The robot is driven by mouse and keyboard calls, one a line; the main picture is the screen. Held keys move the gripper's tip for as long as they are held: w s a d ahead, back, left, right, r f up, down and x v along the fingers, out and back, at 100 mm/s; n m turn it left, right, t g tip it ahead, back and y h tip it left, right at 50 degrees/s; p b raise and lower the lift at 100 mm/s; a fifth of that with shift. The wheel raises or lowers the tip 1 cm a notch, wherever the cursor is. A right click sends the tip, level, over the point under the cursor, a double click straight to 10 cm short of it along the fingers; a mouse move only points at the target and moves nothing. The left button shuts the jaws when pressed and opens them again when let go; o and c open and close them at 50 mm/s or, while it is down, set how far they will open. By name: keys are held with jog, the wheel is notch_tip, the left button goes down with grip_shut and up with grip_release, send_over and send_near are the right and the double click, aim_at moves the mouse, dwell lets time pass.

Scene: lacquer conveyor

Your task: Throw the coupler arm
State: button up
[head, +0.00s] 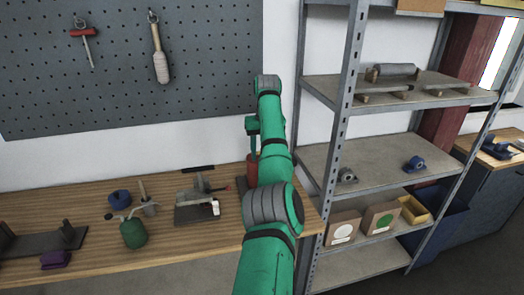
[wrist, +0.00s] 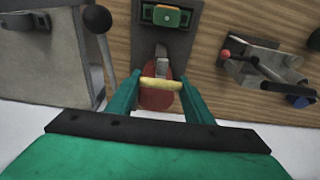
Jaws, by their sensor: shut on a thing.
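In the wrist view, my gripper (wrist: 160,90) has its two teal fingers at either end of a short yellow crossbar (wrist: 161,83), shut on it. The crossbar lies across a red rounded part (wrist: 156,99) with a grey metal piece (wrist: 162,63) beyond it, on a dark base plate (wrist: 175,45). This looks like the coupler arm, but I cannot tell how its parts join. In the head view, the red part (head: 251,172) shows beside my arm at the bench's right end. My arm hides most of the mechanism and the crossbar there.
A box with a green button (wrist: 166,16) sits on the plate. A black-knobbed lever (wrist: 97,19) stands close left, and a red-knobbed clamp (wrist: 262,65) lies right in the wrist view. A metal shelf (head: 330,160) stands right of the bench (head: 180,250); a green can (head: 133,233) is left.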

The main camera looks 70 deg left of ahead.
jog(key=shift+w, duration=0.1)
jog(key=o, duration=1.5)
notch_tip(320, 180, up, 11)
jog(key=d, duration=0.1)
jog(key=shift+d+f, duration=0.2)
jog(key=shift+d, duration=0.2)
